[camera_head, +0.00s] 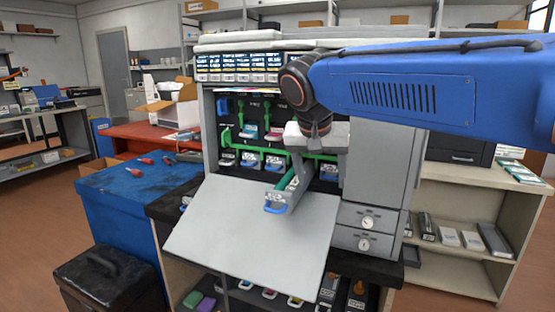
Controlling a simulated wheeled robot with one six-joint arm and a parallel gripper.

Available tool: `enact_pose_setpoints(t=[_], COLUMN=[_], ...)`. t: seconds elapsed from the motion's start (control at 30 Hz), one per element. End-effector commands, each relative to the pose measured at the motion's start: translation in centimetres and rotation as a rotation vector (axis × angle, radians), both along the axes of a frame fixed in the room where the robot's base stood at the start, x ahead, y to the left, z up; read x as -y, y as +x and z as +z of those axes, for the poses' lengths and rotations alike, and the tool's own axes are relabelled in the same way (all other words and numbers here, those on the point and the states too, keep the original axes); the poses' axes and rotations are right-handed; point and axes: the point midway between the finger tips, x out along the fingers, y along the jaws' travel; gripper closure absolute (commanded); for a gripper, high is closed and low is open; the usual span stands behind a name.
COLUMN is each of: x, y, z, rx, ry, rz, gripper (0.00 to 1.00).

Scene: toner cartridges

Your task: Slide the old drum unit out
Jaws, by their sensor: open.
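The printer (385,160) stands in the middle with its front cover (235,240) folded down. A long grey drum unit (289,199) with a blue handle (275,209) sticks out of the lower row toward the camera, above the open cover. Its rear end runs back toward the printer, and I cannot tell if it is still inside. My gripper (305,160) hangs from the blue arm, right above the rear part of the drum unit. It is open. Its fingertips are mostly hidden, and I cannot tell whether they touch the unit.
Green levers (265,150) and several cartridge fronts line the printer's opening. A blue-topped bench (130,190) with red-handled tools stands left, and a black bin (105,280) in front of it. A shelf with cartridges (470,239) stands right. Air above the cover's left part is free.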

Motion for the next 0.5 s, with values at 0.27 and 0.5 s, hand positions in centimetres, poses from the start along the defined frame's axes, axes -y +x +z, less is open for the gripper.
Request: enact_pose_setpoints(t=[0.27, 0.5], x=[-4.1, -7.8], y=[1.7, 2.9], z=[1.7, 2.9], rx=[0.032, 0.062], ry=[0.021, 0.039], rz=[-0.047, -0.089], gripper=[0.34, 0.34])
